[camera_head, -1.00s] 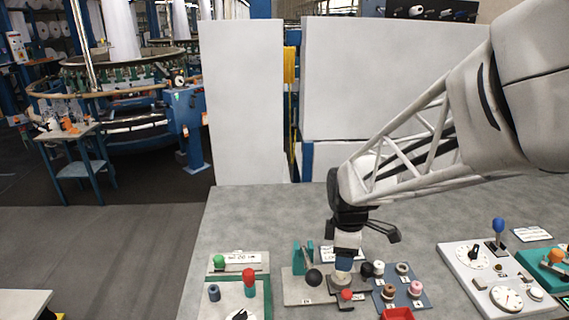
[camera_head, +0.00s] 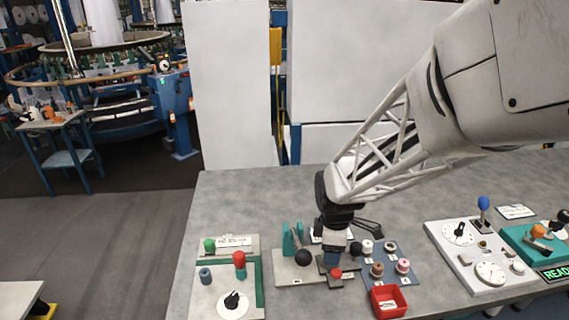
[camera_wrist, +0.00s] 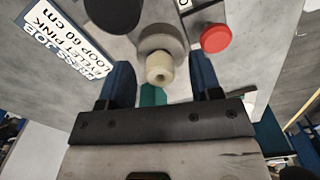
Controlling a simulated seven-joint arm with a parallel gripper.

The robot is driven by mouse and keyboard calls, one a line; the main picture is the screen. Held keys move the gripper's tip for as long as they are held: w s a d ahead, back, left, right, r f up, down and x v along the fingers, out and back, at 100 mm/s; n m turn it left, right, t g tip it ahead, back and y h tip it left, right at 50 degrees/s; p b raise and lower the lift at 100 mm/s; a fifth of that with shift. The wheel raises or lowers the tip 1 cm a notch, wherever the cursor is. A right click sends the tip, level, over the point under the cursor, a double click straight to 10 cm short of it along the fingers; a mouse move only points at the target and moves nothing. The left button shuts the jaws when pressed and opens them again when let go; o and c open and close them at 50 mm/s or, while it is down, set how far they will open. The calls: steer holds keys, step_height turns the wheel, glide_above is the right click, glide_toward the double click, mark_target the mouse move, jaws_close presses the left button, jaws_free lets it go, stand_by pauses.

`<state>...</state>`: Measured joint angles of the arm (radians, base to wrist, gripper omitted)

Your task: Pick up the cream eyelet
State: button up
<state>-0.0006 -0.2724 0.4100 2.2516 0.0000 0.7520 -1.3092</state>
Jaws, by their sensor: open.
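The cream eyelet (camera_wrist: 159,74) sits upright on a round grey seat (camera_wrist: 163,43) in the wrist view. It lies between my two fingers, with a gap on each side. My gripper (camera_wrist: 161,85) is open and holds nothing. In the head view my gripper (camera_head: 333,258) is low over the grey press plate, and it hides the eyelet there.
A red button (camera_wrist: 215,39) and a black knob (camera_wrist: 112,14) are close by. A white job card (camera_wrist: 68,38) lies left in the wrist view. In the head view, a blue-grey tray (camera_head: 392,252) with several spools and a red bin (camera_head: 388,302) stand right of my gripper.

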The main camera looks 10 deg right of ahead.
stand_by(0.3)
steer(key=c, duration=1)
steer(key=shift+r, duration=0.15)
steer(key=shift+r, duration=0.5)
steer(key=shift+s+r, duration=0.15)
steer(key=shift+r, duration=0.45)
steer(key=shift+s+r, duration=0.15)
steer(key=shift+r, duration=0.45)
steer(key=s+r, duration=0.1)
steer(key=s, duration=1.4)
steer(key=shift+s+r, duration=0.15)
steer(key=shift+s, duration=0.05)
